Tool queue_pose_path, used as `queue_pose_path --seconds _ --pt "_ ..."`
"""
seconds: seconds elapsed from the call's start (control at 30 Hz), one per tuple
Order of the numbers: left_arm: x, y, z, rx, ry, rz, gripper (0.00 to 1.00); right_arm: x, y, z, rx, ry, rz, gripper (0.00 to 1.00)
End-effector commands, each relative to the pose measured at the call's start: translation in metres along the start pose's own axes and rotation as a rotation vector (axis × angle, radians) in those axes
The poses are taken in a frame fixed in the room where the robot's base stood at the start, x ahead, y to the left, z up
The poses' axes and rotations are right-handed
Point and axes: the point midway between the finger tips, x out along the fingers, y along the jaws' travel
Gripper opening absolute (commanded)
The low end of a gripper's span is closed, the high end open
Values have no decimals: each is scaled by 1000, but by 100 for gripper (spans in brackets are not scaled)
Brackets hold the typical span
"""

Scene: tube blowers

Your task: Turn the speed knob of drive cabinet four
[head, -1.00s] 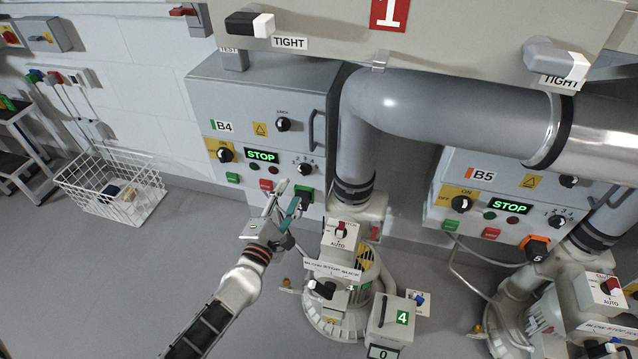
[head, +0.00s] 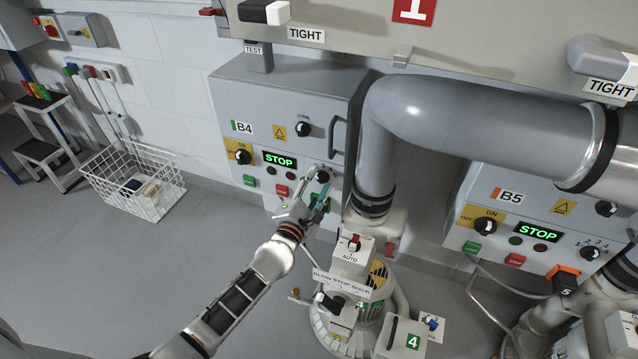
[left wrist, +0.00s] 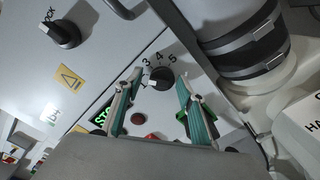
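Drive cabinet four is the grey box labelled B4 (head: 235,95), with a lit green STOP display (head: 280,160). Its speed knob (head: 322,176) is black, on the lower right of the door, partly hidden by my left gripper. In the left wrist view the speed knob (left wrist: 161,79) shows beside the printed numbers 3, 4 and 5. My left gripper (head: 316,184) is at the cabinet front. Its two teal-padded fingers (left wrist: 160,82) are apart, with the knob showing between their tips. I cannot tell whether either finger touches it. My right gripper is not in view.
A lock knob (head: 303,129) and a door handle (head: 337,137) are above. A thick grey pipe (head: 375,150) and a blower unit (head: 350,290) stand close on the right. Cabinet B5 (head: 480,215) is further right. A wire basket (head: 150,190) stands on the floor at left.

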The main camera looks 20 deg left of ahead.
Motion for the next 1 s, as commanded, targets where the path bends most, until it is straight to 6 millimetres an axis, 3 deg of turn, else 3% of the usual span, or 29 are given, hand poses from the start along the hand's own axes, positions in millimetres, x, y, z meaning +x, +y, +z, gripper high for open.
queue_pose_path --seconds 0.27,0.4,1.0 --pt "1 0 0 0 0 0 39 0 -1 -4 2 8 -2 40" --pt "1 1 0 0 0 1 7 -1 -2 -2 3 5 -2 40" --pt "4 9 2 86 0 13 8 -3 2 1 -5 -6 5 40"
